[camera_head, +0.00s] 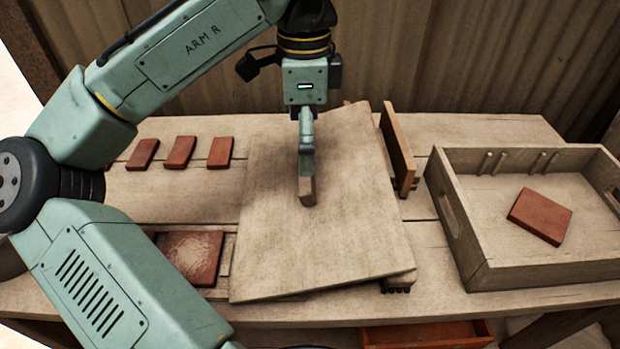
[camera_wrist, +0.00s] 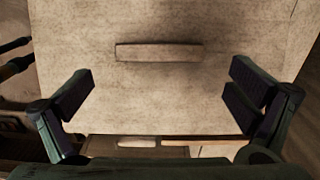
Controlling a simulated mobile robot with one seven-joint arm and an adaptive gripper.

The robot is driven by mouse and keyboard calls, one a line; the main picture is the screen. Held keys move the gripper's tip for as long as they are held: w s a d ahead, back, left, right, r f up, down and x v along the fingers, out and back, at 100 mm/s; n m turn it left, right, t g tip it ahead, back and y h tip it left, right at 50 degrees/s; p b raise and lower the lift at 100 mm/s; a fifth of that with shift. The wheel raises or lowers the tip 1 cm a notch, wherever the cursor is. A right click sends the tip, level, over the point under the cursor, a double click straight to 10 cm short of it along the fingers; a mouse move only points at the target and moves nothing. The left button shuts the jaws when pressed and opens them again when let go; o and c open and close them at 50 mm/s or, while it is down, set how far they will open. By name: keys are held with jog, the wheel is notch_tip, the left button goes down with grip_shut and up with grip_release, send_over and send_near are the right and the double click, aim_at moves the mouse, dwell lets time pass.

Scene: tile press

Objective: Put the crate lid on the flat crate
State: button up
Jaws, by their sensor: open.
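The crate lid (camera_head: 345,235) is a wide, flat board of pale wood. It lies askew in the middle of the bench, on top of other things that it mostly hides. Its bar handle (camera_wrist: 158,51) shows in the wrist view, ahead of my fingers. My gripper (camera_head: 307,168) is over the lid, close to the handle, pointing down. In the wrist view my gripper (camera_wrist: 163,88) has its fingers wide apart with nothing between them. The flat crate (camera_head: 465,225) stands open on the right of the bench, apart from the lid. A red tile (camera_head: 540,215) lies inside it.
Several red tiles (camera_head: 180,152) lie in a row at the back left. A patterned red tile (camera_head: 190,255) lies left of the lid, partly covered by my arm. An upright wooden board (camera_head: 397,148) stands between lid and crate. An open drawer (camera_head: 425,335) shows below the bench front.

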aim_at(308, 178)
jog(key=shift+d+f+p, duration=0.15)
jog(key=shift+f+p, duration=0.45)
jog(key=shift+f, duration=2.45)
jog(key=shift+c, duration=0.5)
jog(key=c, duration=1.3)
jog(key=shift+c, duration=0.9)
jog(key=shift+r, duration=0.1)
jog(key=shift+r, duration=0.1)
